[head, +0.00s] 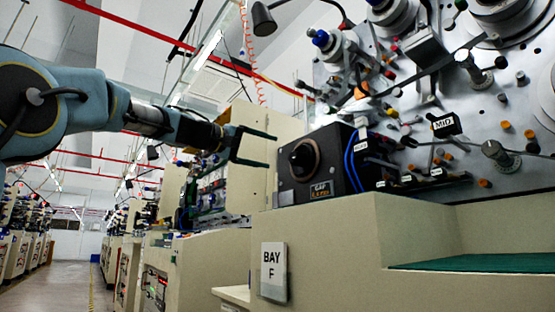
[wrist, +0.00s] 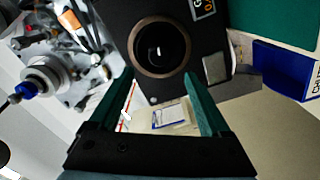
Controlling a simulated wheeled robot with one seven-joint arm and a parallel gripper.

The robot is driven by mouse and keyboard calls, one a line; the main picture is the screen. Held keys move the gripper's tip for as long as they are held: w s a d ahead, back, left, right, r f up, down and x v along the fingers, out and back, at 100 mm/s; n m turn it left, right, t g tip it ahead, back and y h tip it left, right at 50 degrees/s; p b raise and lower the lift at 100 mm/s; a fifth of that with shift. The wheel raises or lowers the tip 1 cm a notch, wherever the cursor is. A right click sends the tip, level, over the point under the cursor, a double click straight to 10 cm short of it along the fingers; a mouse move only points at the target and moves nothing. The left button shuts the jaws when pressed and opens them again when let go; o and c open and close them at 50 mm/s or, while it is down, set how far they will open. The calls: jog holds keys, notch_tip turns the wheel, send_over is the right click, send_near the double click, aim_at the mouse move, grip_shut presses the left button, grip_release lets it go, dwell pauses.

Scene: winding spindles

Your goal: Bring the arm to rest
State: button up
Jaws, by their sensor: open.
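My gripper (head: 271,150) is at the end of my arm, which reaches in from the left of the head view. Its two dark green fingers are spread apart with nothing between them. It is held in the air to the left of the black box with a round knob (head: 303,160), apart from it. In the wrist view my gripper (wrist: 157,78) also shows open, and the box's knob (wrist: 160,48) appears beyond the fingertips.
A machine panel (head: 420,110) with spindles and pegs fills the upper right. A cream cabinet (head: 330,235) bears a "BAY F" sign (head: 273,271). A green mat (head: 480,264) lies at right. A blue bin (wrist: 285,70) shows in the wrist view. An aisle (head: 60,285) is clear at lower left.

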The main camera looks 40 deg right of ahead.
jog(key=shift+a, duration=0.6)
jog(key=w+a+f+n+t+y, duration=0.2)
jog(key=w+a+f+y, duration=0.35)
jog(key=f, duration=0.75)
jog(key=w+a+f+n+t+y, duration=0.1)
jog(key=w+a+f+y, duration=0.15)
jog(key=a+f, duration=0.8)
jog(key=w+a+f+n+t+y, duration=0.25)
jog(key=w+a+f, duration=0.2)
jog(key=f, duration=1.05)
jog(key=s+a+f+g+y, duration=0.1)
jog(key=s+a+f+y, duration=0.1)
jog(key=a+f, duration=0.6)
jog(key=s+a+f+y, duration=0.3)
jog(key=a+f, duration=0.4)
jog(key=a, duration=0.1)
jog(key=s+a+f+g+y, duration=0.2)
jog(key=s+a+f, duration=0.6)
jog(key=s+a, duration=0.35)
notch_tip(320, 180, up, 36)
jog(key=p, duration=3.7)
jog(key=shift+w+r, duration=0.15)
jog(key=shift+w, duration=0.3)
